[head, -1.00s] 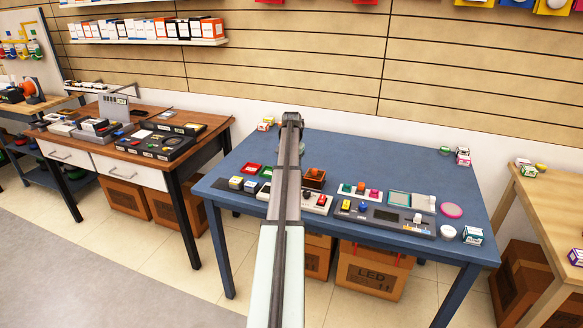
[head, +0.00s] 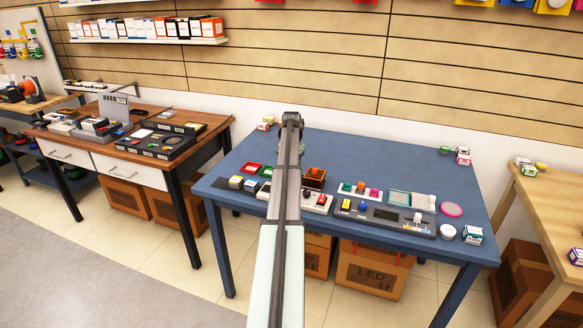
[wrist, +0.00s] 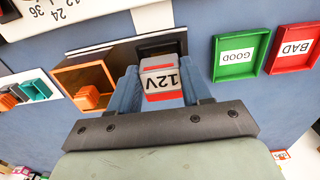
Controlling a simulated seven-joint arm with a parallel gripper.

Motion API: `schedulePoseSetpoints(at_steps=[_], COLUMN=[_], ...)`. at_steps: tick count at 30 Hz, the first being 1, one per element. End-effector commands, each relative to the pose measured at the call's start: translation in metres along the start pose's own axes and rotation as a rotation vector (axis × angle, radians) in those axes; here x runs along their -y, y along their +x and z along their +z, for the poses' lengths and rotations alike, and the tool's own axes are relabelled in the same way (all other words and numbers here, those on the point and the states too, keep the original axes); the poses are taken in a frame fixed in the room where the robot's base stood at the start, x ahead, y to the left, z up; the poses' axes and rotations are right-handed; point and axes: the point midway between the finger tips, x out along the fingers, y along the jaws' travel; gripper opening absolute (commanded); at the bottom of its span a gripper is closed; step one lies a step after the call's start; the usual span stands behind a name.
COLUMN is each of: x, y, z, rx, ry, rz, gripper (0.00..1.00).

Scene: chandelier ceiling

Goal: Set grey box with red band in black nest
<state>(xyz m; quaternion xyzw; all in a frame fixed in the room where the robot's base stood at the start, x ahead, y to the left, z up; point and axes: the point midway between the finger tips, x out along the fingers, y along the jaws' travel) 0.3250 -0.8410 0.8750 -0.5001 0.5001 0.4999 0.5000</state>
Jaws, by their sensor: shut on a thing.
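The grey box with a red band (wrist: 161,79) is between the blue fingers of my gripper (wrist: 163,88) in the wrist view, its "12V" label upside down. My gripper is shut on it. A black nest (wrist: 162,42) shows just beyond the box, partly covered by it. I cannot tell whether the box touches the nest. In the head view my own arm hides the gripper, the box and the nest.
An orange-brown open bin (wrist: 88,68) with an orange block stands left of the nest. A green GOOD tray (wrist: 238,72) and a red BAD tray (wrist: 292,65) lie to the right. The blue table (head: 380,155) is mostly clear at the back.

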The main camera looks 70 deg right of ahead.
Motion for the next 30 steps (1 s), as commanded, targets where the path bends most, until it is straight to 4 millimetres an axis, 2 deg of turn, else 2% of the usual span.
schedulePoseSetpoints(at_steps=[14,30], x=[0.000,0.000], y=[0.009,0.011], z=[0.000,0.000], rx=[0.000,0.000], ry=[0.000,0.000], rz=[0.000,0.000], gripper=[0.17,0.17])
